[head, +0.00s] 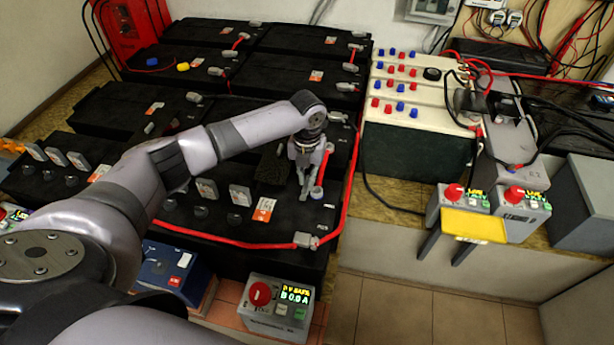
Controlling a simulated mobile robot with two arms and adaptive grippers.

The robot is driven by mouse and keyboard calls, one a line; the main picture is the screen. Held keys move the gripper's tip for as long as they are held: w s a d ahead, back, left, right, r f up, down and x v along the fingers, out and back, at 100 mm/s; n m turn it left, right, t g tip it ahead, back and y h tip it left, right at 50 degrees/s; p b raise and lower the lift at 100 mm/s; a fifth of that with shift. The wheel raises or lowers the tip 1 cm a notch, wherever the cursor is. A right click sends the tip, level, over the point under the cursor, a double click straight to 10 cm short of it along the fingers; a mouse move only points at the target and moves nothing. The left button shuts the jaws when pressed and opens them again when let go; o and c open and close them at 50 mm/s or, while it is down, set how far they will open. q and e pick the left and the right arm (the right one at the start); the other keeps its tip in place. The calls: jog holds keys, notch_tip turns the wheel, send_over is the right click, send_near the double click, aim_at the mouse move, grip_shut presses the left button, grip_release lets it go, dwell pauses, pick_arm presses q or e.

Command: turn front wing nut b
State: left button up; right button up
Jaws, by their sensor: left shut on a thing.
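My left arm reaches in from the left across the black batteries. Its gripper (306,188) points down at the right side of the front battery (285,224). Its fingers are shut on a small wing nut at a terminal there, which they mostly hide; I cannot read any letter on it. A grey terminal piece (316,193) with a red cable (325,165) shows right beside the fingertips. Another grey cable clamp (306,240) sits at the battery's front right corner. My right gripper is not in view.
A red cable (230,241) runs along the front battery edge. Control boxes with red knobs stand in front (278,308) and at right (520,212). A cream unit with coloured terminals (405,105) stands right of the batteries. The tiled floor (420,310) is clear.

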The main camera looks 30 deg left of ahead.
pick_arm(q)
jog(key=shift+r, duration=0.1)
grip_shut()
jog(key=shift+r+n+p, duration=0.1)
jog(key=shift+n+p, duration=0.2)
jog(key=shift+p, duration=0.1)
jog(key=n+p, duration=0.2)
jog(key=p, duration=0.1)
jog(key=shift+a+r+n, duration=0.1)
jog(key=shift+a+n, duration=0.05)
jog(key=shift+n, duration=0.25)
jog(key=n+p, duration=0.4)
jog(key=n, duration=0.1)
jog(key=shift+s+a, duration=0.1)
jog(key=shift+s, duration=0.05)
jog(key=n+p, duration=0.1)
jog(key=n, duration=0.2)
jog(key=n+p, duration=0.2)
jog(key=shift+s+a+n+p, duration=0.1)
jog(key=shift+s+n+p, duration=0.1)
jog(key=shift+n+p, duration=0.15)
jog(key=shift+s+n+p, duration=0.1)
jog(key=shift+n+p, duration=0.8)
jog(key=shift+n, duration=1.05)
jog(key=shift+f, duration=0.2)
jog(key=o, duration=0.6)
grip_release()
